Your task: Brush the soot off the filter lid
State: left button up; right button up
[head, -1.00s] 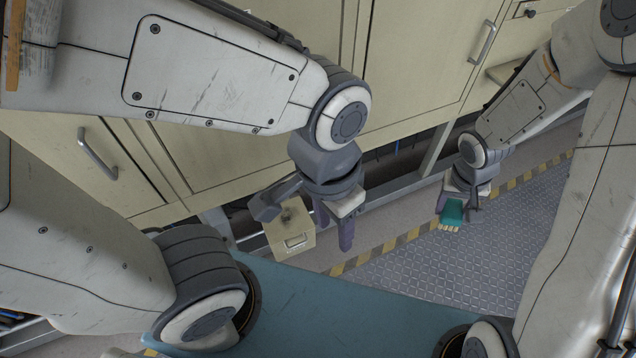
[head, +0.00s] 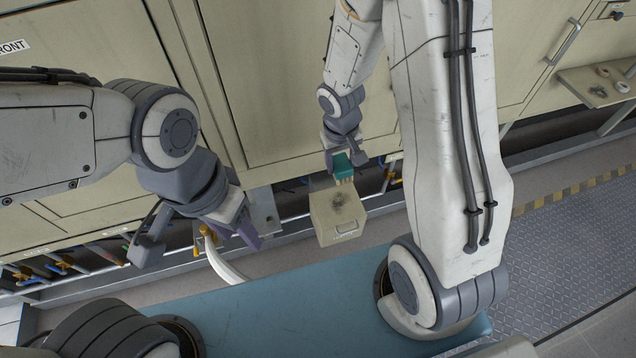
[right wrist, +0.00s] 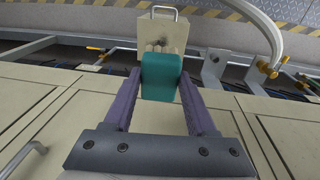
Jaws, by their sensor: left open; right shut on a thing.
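The filter box (head: 322,226) is cream, with a handle on its near face. Its lid (head: 324,203) carries a dark soot smudge (head: 343,199). My right gripper (head: 344,161) is shut on a teal brush (head: 343,168) with pale bristles. The bristles point down at the lid's far edge; I cannot tell whether they touch it. In the right wrist view the brush (right wrist: 161,76) covers part of the box (right wrist: 163,31), and some of the soot is hidden. My left gripper (head: 197,243) is open and empty, left of the box and apart from it.
A teal deck (head: 270,310) lies in front of the box. A pale curved pipe (head: 226,266) and yellow valves (head: 205,236) are by my left gripper. Cream cabinet panels (head: 270,80) stand behind. A shelf with dark smudges (head: 600,84) is at the far right.

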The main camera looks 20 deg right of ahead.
pick_arm(q)
notch_tip(320, 180, down, 14)
jog(key=b, duration=1.2)
pick_arm(e)
jog(key=w+f, duration=0.2)
jog(key=f, duration=0.6)
jog(key=w+f+n+y, duration=0.1)
jog(key=f, duration=0.8)
jog(key=shift+w+d, duration=0.2)
jog(key=shift+w, duration=0.15)
